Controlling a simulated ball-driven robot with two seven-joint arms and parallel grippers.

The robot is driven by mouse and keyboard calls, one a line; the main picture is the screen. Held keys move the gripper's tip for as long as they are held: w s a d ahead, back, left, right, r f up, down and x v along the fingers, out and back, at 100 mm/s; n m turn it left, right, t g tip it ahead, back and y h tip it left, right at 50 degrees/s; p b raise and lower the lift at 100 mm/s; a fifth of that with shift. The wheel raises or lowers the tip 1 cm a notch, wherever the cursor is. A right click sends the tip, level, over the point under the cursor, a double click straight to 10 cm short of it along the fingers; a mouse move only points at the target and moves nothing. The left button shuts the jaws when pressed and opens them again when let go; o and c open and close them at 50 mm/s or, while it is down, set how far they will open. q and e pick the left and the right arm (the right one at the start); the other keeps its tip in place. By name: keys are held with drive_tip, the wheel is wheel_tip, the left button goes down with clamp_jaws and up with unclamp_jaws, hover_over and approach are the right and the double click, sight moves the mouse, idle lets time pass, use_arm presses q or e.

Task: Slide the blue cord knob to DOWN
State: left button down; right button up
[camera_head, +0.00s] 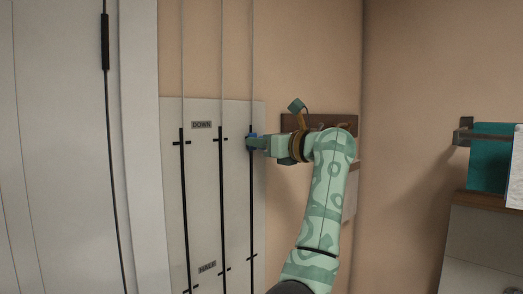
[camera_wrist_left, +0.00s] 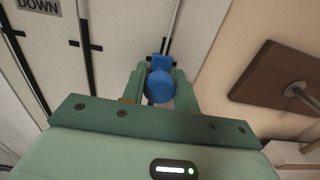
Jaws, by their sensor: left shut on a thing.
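The blue cord knob (camera_wrist_left: 159,86) sits between the two fingers of my left gripper (camera_wrist_left: 160,82) in the left wrist view. The fingers are shut on it. In the head view the blue knob (camera_head: 250,141) shows partly at the tip of my left gripper (camera_head: 252,143), on the rightmost of three dark slots in a pale panel (camera_head: 235,200). The knob is at about the height of the upper cross marks, level with or slightly below the DOWN label (camera_head: 201,125). The HALF label (camera_head: 207,267) is lower on the panel. My right gripper is not in view.
A brown wooden hook board (camera_head: 345,121) is on the wall behind my left arm. A white door frame (camera_head: 140,150) stands left of the panel. A rail with a teal towel (camera_head: 488,165) is at the far right.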

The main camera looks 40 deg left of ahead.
use_arm(q)
drive_tip(key=shift+r, duration=0.35)
drive_tip(key=c, duration=1.1)
unclamp_jaws()
drive_tip(key=shift+d, duration=0.15)
drive_tip(key=s+d+b, duration=0.1)
drive_tip(key=d+b, duration=0.1)
drive_tip(key=d, duration=1.4)
drive_tip(key=shift+b, duration=0.3)
drive_tip(key=shift+s, duration=0.1)
